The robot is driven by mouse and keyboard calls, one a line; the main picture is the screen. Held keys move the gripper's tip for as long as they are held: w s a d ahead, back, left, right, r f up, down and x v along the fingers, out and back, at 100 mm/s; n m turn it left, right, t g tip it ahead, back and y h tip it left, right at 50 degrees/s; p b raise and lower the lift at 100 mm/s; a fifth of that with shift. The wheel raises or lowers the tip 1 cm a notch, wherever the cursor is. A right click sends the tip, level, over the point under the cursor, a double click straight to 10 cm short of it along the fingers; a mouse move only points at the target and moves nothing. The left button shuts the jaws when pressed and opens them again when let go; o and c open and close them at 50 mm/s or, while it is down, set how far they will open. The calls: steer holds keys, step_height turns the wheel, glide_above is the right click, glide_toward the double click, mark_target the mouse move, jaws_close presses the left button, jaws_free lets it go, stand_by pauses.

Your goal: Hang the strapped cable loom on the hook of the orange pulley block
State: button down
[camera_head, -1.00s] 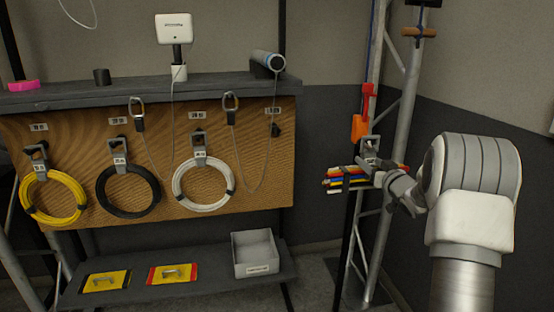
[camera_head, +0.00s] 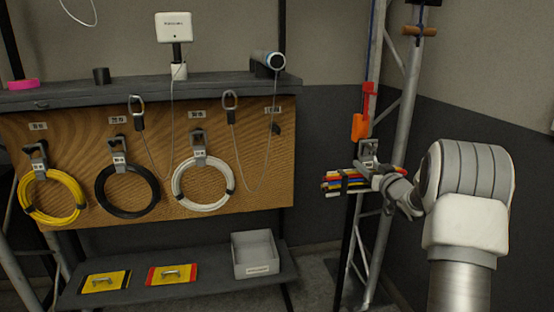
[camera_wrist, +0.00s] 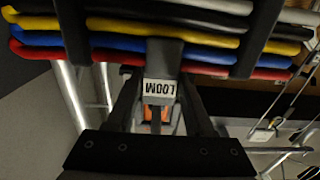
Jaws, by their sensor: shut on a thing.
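The strapped cable loom (camera_head: 347,182) is a flat bundle of red, yellow, blue, black and white cables with black straps. It hangs level in the head view, and its cables (camera_wrist: 110,42) cross the top of the wrist view. My gripper (camera_head: 376,181) is shut on the loom at its grey piece labelled LOOM (camera_wrist: 160,87). The orange pulley block (camera_head: 360,127) hangs just above the loom, under a red part. A grey bracket (camera_head: 368,148) shows between block and loom. I cannot make out the hook or whether anything touches it. A little orange shows behind the label in the wrist view.
A metal truss (camera_head: 392,150) stands right behind the loom. On the left, a wooden board (camera_head: 265,180) carries yellow, black and white cable coils. A lower shelf holds a grey bin (camera_head: 254,268) and two yellow plates. A dark shelf (camera_head: 215,82) runs above the board.

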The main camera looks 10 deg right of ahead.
steer(key=shift+r, duration=0.3)
